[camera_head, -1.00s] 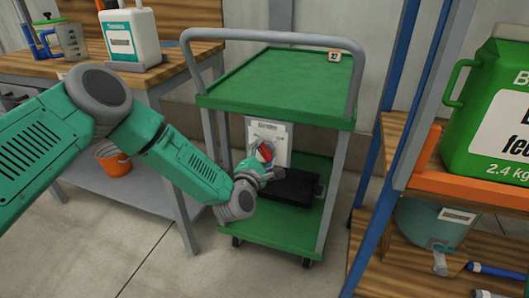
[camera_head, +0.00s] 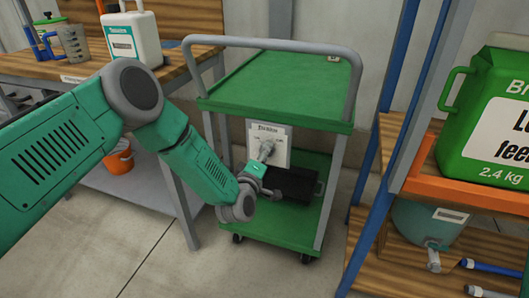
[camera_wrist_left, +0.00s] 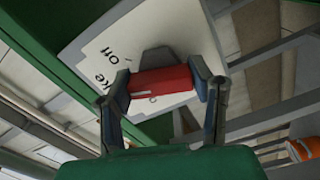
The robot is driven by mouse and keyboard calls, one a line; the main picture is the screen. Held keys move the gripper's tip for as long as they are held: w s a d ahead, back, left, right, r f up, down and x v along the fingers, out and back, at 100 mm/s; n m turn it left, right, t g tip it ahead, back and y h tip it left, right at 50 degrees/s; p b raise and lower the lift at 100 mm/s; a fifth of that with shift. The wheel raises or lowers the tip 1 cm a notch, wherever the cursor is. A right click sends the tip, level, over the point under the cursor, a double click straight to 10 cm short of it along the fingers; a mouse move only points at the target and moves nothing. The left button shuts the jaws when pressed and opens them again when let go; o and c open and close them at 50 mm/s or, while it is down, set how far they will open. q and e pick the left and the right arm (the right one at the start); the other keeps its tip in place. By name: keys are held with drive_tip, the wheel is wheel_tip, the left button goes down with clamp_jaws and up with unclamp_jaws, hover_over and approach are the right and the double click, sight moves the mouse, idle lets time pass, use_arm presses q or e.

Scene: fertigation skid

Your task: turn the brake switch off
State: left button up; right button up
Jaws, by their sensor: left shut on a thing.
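The brake switch is a white plate (camera_head: 282,150) with dark lettering on the green cart, below its top shelf. Its red handle (camera_wrist_left: 162,81) shows in the left wrist view, lying crosswise in front of the plate, with the word "off" on the plate at upper left. My left gripper (camera_wrist_left: 161,84) has one finger at each end of the red handle and is shut on it. In the head view my left gripper (camera_head: 264,152) is in front of the plate and hides the handle. My right gripper is not in view.
A black case (camera_head: 292,185) lies on the lower shelf. A workbench (camera_head: 75,65) stands left and a blue-post rack (camera_head: 375,190) right.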

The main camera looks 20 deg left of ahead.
use_arm(q)
drive_tip(key=m, duration=0.2)
drive_tip(key=m+p, duration=0.1)
drive_tip(key=m, duration=0.2)
drive_tip(key=shift+s+d+f, duration=0.15)
drive_tip(key=shift+s+f, duration=0.05)
drive_tip(key=shift+f, duration=0.2)
drive_tip(key=shift+m, duration=0.3)
drive_tip(key=o, duration=1.2)
drive_tip(key=shift+w+f, duration=0.1)
drive_tip(key=shift+r, duration=0.2)
drive_tip(key=s, duration=1.2)
drive_tip(key=shift+a, duration=0.25)
